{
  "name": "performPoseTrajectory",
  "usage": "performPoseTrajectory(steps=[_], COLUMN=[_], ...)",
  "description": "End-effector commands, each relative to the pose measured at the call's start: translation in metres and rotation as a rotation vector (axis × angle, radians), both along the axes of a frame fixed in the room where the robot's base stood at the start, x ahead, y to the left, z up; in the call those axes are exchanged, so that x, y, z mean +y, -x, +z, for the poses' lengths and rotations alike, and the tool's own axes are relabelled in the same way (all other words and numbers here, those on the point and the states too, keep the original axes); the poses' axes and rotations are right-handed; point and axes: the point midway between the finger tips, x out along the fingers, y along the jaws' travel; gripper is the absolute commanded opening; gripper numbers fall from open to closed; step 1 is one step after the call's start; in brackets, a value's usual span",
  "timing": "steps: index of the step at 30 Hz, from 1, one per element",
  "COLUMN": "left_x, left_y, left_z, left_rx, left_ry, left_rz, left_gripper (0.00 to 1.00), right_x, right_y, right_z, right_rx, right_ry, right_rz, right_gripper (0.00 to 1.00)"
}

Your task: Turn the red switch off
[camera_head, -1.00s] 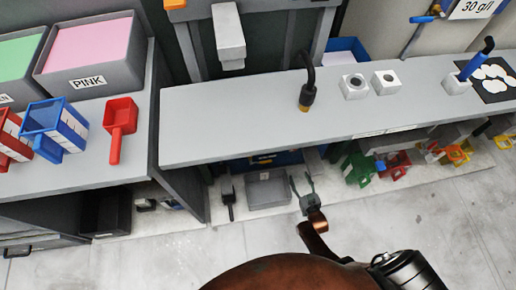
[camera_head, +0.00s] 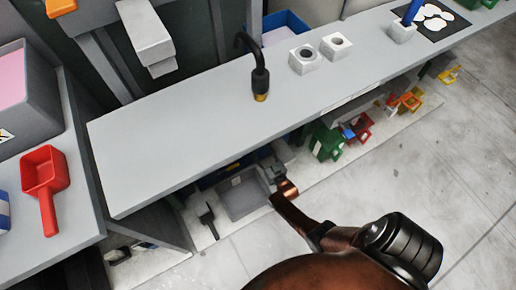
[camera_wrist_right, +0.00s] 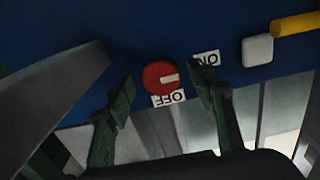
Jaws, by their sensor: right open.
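The round red switch (camera_wrist_right: 157,77) sits on a dark blue panel (camera_wrist_right: 60,60) in the right wrist view. Its white mark points to the right of the picture. An upside-down OFF label (camera_wrist_right: 168,99) is just below it and an ON label (camera_wrist_right: 207,59) is to its right. My right gripper (camera_wrist_right: 163,100) is open, with one finger on each side of the switch; I cannot tell whether they touch it. In the head view my right gripper (camera_head: 270,165) is at the bench's front edge, partly hidden. The switch is hidden there. My left gripper is not in view.
A grey bench (camera_head: 190,130) overhangs the gripper. A grey bin (camera_head: 243,198) and a black scoop (camera_head: 208,220) lie below. A green jug (camera_head: 325,142) and other coloured jugs are to the right. A yellow bar (camera_wrist_right: 296,24) and a white button (camera_wrist_right: 257,50) are near the switch.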

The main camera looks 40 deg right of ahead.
Motion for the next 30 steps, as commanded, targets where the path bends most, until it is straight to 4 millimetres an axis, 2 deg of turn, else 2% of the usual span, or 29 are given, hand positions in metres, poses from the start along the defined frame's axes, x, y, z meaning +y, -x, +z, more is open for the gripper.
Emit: performPoseTrajectory(steps=[8, 25, 30], left_x=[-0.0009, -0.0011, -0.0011], left_y=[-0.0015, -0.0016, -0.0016], left_z=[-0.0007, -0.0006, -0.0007], left_rx=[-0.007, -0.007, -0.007], left_ry=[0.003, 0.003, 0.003], left_rz=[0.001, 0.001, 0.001], left_gripper=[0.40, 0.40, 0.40], right_x=[-0.0005, -0.0004, -0.0005], right_y=[-0.0018, -0.0014, -0.0013], right_z=[0.0003, 0.0000, -0.0002], right_rx=[0.001, 0.001, 0.000], right_ry=[0.000, 0.000, -0.005], right_rz=[0.000, 0.000, 0.000], right_gripper=[0.50, 0.12, 0.10])
